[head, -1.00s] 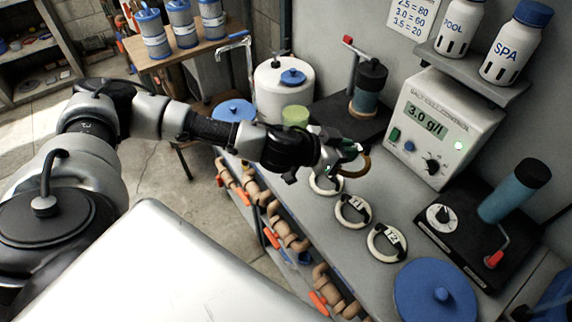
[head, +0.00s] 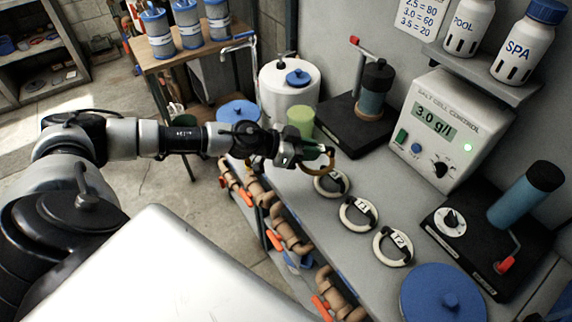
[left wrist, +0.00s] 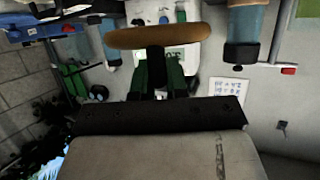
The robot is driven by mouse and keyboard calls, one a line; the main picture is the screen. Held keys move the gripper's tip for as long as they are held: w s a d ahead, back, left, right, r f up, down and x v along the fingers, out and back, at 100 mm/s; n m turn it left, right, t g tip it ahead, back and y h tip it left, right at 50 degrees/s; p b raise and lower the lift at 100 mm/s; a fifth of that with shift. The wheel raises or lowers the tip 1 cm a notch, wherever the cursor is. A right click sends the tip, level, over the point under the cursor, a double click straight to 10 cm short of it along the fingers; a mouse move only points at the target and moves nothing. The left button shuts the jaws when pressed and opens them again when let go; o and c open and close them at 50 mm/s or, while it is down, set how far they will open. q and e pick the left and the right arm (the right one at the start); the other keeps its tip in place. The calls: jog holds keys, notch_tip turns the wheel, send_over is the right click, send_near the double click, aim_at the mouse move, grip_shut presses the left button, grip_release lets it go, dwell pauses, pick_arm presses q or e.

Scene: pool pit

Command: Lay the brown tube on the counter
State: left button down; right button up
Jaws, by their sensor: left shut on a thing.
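The brown tube (head: 333,164) is a thin curved loop at the tips of my left gripper (head: 318,155), which is shut on it. In the head view it hangs over the left part of the grey counter (head: 335,225), near the first white ring. In the left wrist view the brown tube (left wrist: 157,36) lies crosswise in front of the green fingers (left wrist: 158,75). I cannot tell how high it is above the counter. My right gripper is not in view.
Several white rings with dark tags (head: 358,213) line the counter. A blue lid (head: 443,294), a black stand with a blue cylinder (head: 526,195), a control box (head: 450,130) and a green cup (head: 300,121) stand around. Grey counter is bare between rings and box.

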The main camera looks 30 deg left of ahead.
pick_arm(q)
jog(key=a+f, duration=0.1)
jog(key=a, duration=0.1)
jog(key=a+f+b, duration=0.1)
jog(key=a+f, duration=0.1)
jog(key=a, duration=0.1)
jog(key=w+a+f+b, duration=0.1)
jog(key=a, duration=0.2)
jog(key=shift+f, duration=0.4)
jog(key=shift+f+b, duration=0.3)
jog(key=shift+f, duration=1.7)
jog(key=shift+f, duration=0.2)
jog(key=c, duration=1.1)
grip_release()
